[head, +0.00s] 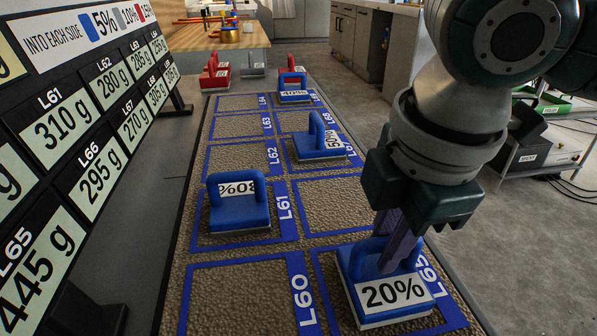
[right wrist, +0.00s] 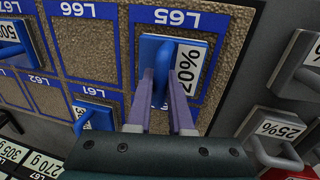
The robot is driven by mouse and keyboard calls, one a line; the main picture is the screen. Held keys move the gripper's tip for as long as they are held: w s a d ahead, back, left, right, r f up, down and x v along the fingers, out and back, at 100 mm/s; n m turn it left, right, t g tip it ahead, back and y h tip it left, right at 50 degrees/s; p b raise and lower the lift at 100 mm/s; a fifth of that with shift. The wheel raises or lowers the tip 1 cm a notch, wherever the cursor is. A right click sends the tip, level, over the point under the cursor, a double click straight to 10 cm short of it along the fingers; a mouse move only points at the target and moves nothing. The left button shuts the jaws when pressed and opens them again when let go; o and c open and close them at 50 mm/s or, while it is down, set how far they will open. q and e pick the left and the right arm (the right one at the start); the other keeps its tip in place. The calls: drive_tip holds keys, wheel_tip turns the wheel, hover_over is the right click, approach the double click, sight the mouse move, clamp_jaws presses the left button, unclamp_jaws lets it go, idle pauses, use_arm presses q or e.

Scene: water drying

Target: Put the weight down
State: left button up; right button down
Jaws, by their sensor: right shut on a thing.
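My right gripper (head: 399,247) is shut on the handle of the blue 20% weight (head: 378,312). In the right wrist view the fingers (right wrist: 164,88) lie on either side of the handle, and the blue weight (right wrist: 151,48) is over the L65 cell. The L65 cell (head: 450,306) has a blue border and a rough brown surface. I cannot tell whether the weight touches it or hangs slightly above it. My left gripper is not in view.
An 80% weight (head: 237,215) stands in L61, a 50% weight (head: 320,142) and a 40% weight (head: 294,91) stand farther back. Red weights (head: 214,76) are at the far end. The L60 cell (head: 238,300) is empty. A label board (head: 70,130) stands at left.

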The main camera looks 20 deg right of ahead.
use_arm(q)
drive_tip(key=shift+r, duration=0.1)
use_arm(e)
drive_tip(key=c, duration=0.8)
unclamp_jaws()
